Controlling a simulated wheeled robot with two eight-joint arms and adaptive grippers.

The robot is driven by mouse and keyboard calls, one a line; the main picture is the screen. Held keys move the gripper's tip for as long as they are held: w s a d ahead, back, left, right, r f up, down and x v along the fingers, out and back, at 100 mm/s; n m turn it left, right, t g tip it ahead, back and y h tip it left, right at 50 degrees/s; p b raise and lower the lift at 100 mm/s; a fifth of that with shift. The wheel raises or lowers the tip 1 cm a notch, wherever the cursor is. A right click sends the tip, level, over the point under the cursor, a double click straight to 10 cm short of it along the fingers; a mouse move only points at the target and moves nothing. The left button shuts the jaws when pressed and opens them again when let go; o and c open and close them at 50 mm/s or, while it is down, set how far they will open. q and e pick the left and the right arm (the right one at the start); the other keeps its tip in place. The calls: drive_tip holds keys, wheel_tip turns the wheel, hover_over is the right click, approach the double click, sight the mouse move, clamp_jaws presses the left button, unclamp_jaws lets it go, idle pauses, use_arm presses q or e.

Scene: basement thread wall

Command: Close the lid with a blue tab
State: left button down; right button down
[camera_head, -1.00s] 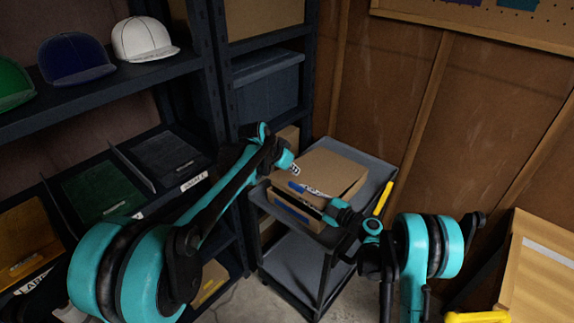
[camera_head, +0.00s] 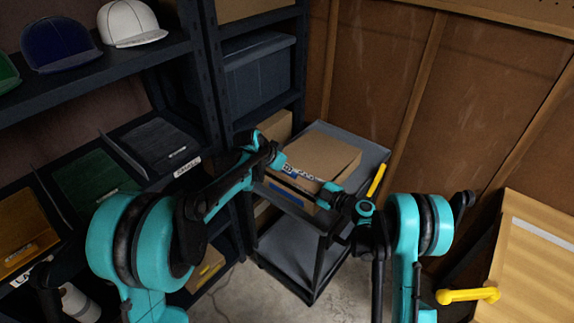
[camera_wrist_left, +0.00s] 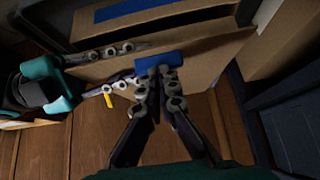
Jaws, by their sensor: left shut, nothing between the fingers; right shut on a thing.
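A cardboard box (camera_head: 290,188) with a blue strip on its front stands on the cart, its broad tan lid (camera_head: 322,155) on top. In the left wrist view a dark gap shows between the lid (camera_wrist_left: 215,50) and the front panel. The lid's blue tab (camera_wrist_left: 158,62) is at its edge; the head view does not show it clearly. My left gripper (camera_head: 283,165) is shut and empty, its fingertips (camera_wrist_left: 160,72) right at the tab; contact is unclear. My right gripper (camera_head: 315,182) is at the box's front right. In the left wrist view its fingers (camera_wrist_left: 112,70) straddle the lid's cardboard edge, shut on it.
The grey cart (camera_head: 365,150) has a yellow handle (camera_head: 377,180) and an empty lower shelf (camera_head: 310,255). Dark shelving (camera_head: 215,90) with a blue-grey bin (camera_head: 260,72) stands close on the left. A wooden wall (camera_head: 370,70) rises behind the cart.

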use_arm(q)
drive_tip(key=shift+s+a+f, duration=0.1)
drive_tip(key=shift+s+f, duration=0.05)
drive_tip(key=shift+f, duration=0.45)
use_arm(e)
drive_tip(key=shift+s+a+r, duration=0.1)
drive_tip(key=shift+r, duration=0.5)
drive_tip(key=c, duration=1.4)
unclamp_jaws()
drive_tip(key=shift+c, duration=0.2)
drive_tip(key=shift+f, duration=0.1)
